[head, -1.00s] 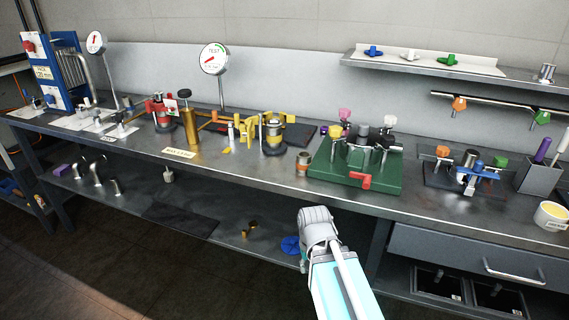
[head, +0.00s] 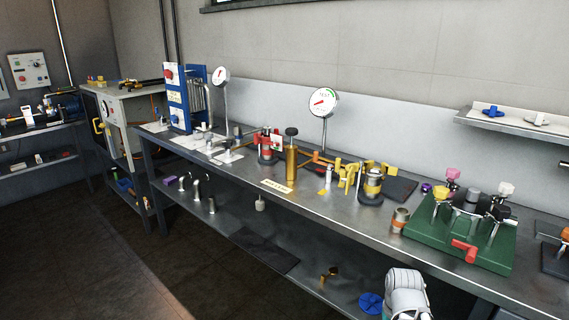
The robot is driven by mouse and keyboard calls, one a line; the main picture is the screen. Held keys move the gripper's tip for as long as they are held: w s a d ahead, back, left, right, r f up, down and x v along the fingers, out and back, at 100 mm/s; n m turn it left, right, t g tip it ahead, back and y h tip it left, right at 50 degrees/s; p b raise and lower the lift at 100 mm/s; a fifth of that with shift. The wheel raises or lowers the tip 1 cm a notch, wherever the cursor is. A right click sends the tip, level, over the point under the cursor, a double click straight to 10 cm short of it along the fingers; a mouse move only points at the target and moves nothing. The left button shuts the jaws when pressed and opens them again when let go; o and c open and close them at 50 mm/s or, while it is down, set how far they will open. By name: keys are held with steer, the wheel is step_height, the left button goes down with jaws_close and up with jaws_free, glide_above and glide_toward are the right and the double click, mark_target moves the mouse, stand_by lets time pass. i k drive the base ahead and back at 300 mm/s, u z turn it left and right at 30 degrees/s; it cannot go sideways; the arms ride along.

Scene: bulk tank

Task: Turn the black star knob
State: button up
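A green fixture (head: 425,233) sits on the bench at the right. It carries several star knobs on posts: pink (head: 452,174), white (head: 506,189), yellow (head: 439,192) and a black knob (head: 500,212) at its right front. A dark grey cylinder stands among them, and a red handle (head: 465,251) is on the front. Another black knob (head: 291,131) tops a gold cylinder near the middle of the bench; its exact shape is too small to tell. Part of my arm shows at the bottom right, below the bench front; my gripper's fingers are not visible.
The long metal bench (head: 340,209) holds a copper-banded cup (head: 400,220), a yellow-clamped device (head: 370,186) and a dial gauge (head: 323,102). A shelf (head: 510,125) overhangs the right. A blue handwheel (head: 371,303) lies on the lower shelf. The floor at the left is clear.

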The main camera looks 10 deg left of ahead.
mark_target(226, 143)
steer(key=u, duration=0.2)
steer(key=k, duration=0.55)
steer(key=u, duration=0.55)
steer(key=k, duration=0.8)
steer(key=u, duration=0.65)
steer(key=i, duration=1.3)
steer(key=z, duration=0.5)
steer(key=i, duration=0.65)
steer(key=z, duration=0.65)
